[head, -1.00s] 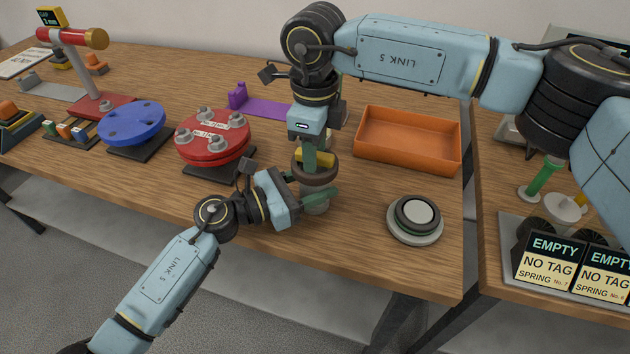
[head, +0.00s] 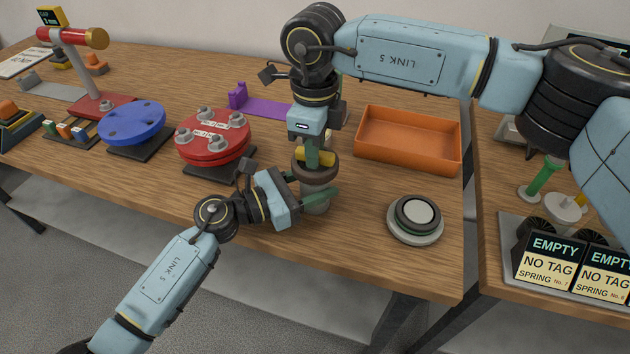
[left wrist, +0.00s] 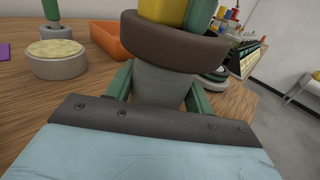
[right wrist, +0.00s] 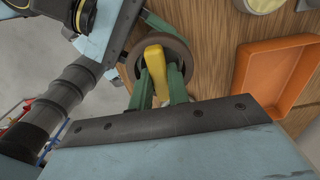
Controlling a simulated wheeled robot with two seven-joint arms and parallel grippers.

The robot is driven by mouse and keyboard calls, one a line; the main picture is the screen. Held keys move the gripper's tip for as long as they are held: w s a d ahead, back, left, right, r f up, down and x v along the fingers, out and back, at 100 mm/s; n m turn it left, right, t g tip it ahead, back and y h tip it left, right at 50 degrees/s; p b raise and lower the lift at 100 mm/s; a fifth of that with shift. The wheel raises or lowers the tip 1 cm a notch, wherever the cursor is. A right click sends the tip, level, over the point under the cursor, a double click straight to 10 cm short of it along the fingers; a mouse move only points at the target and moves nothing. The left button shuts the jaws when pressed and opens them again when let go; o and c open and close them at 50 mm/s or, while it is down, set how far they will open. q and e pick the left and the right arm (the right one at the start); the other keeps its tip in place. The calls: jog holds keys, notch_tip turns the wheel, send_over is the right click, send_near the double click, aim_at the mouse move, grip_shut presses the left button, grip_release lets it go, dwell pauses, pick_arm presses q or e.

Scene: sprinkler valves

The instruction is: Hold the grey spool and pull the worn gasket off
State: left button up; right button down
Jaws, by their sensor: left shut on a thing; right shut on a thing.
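The grey spool (head: 315,196) stands upright near the table's front edge. My left gripper (left wrist: 160,88) is shut around it from the side, a green finger on each side. The worn gasket (head: 326,170), a thick brown ring with a yellow tab (right wrist: 155,66), is at the spool's upper end; it also fills the top of the left wrist view (left wrist: 172,46). My right gripper (head: 313,156) comes from above and is shut on the yellow tab. The gasket hides the spool's top, so I cannot tell whether they still touch.
An orange tray (head: 408,158) lies right of the spool. A grey disc with a dark ring and pale top (head: 418,214) is at the front right. Red (head: 212,140) and blue (head: 132,123) flanges stand to the left. Bare table lies between spool and disc.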

jog(key=shift+r, duration=3.5)
pick_arm(q)
jog(key=o, duration=1.6)
jog(key=shift+o, duration=0.2)
